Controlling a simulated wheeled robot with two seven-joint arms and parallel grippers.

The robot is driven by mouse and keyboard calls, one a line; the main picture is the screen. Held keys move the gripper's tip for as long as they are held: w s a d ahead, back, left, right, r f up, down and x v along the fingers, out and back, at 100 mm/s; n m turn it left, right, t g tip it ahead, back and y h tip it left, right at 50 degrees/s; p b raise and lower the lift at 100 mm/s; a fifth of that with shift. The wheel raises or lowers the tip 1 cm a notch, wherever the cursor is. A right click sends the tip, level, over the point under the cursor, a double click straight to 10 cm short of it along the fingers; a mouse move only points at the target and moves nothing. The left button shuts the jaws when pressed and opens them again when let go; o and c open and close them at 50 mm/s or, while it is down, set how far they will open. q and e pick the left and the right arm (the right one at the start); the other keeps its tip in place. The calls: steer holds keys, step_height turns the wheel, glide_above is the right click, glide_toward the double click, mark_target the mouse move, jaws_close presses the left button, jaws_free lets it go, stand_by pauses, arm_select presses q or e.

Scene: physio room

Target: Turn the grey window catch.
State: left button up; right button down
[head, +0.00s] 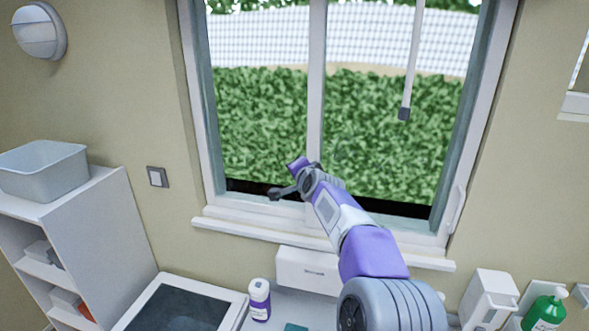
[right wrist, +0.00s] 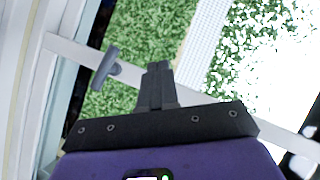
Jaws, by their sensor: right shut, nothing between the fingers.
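The grey window catch (right wrist: 105,66) shows in the right wrist view as a short bar standing across the white middle post of the window. My right gripper (right wrist: 158,67) is shut and empty. Its dark fingers lie in front of the same post, to the right of the catch in that view, with a visible gap between them in the picture. In the head view my right arm reaches up to the foot of the middle post and covers part of it. A dark grey shape beside my wrist there cannot be told apart clearly as fingers or catch. My left gripper is out of view.
The window (head: 318,100) has a white sill (head: 240,231) below. A dark-tipped white rod (head: 405,112) hangs at its right. Below are a white box (head: 305,270), a purple-and-white bottle (head: 259,300) and a green bottle (head: 545,312). A grey tub (head: 42,170) stands on shelves at left.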

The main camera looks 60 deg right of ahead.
steer(key=a, duration=0.1)
steer(key=s+a+r, duration=0.1)
steer(key=a+r, duration=0.1)
steer(key=shift+s+a+r, duration=0.25)
steer(key=shift+a, duration=0.05)
stand_by(0.5)
